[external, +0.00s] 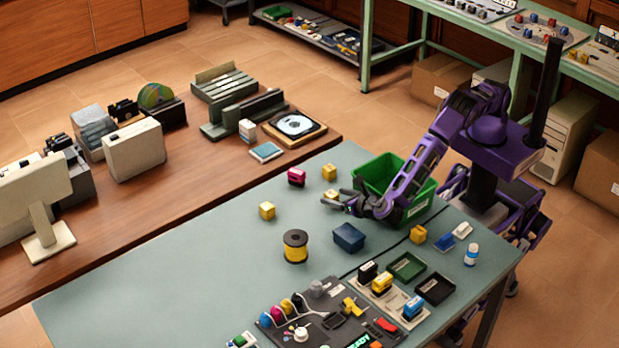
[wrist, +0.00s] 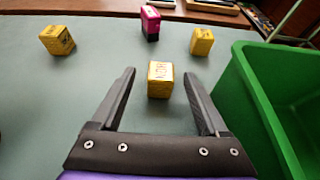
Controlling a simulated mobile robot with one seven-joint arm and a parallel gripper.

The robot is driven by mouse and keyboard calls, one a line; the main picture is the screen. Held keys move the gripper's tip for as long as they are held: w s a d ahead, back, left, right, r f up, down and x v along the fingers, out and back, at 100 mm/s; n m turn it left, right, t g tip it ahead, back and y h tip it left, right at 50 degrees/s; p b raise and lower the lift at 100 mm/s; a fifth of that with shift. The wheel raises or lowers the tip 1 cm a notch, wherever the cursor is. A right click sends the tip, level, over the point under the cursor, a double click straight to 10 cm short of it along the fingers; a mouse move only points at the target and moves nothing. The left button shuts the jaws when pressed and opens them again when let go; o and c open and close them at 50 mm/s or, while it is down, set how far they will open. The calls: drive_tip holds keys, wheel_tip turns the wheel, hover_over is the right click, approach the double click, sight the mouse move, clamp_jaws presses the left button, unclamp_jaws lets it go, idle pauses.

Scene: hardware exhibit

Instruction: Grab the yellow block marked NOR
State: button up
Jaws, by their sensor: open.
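My gripper (wrist: 160,75) is open, low over the grey-green table. A yellow block (wrist: 159,88) stands between its fingertips, with a gap on each side. Its front face has reddish lettering too small to read surely. In the external view this block (external: 333,194) is partly hidden by my gripper (external: 334,201). Another yellow block with dark marks (wrist: 57,41) stands ahead to the left, and a third (wrist: 202,41) ahead to the right. In the external view one more yellow block (external: 418,235) sits nearer the right front; its marking is unreadable.
A green bin (wrist: 245,100) stands close to the right of my gripper. A pink and black block (wrist: 150,22) is farther ahead. A dark blue block (external: 348,237) and a yellow spool (external: 295,246) stand nearer the external camera. The table's left part is clear.

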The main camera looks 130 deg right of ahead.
sight(326, 194)
drive_tip(key=x, duration=0.5)
drive_tip(key=shift+s+d+f, duration=0.1)
drive_tip(key=shift+d+f, duration=0.05)
drive_tip(key=shift+d, duration=0.15)
clamp_jaws()
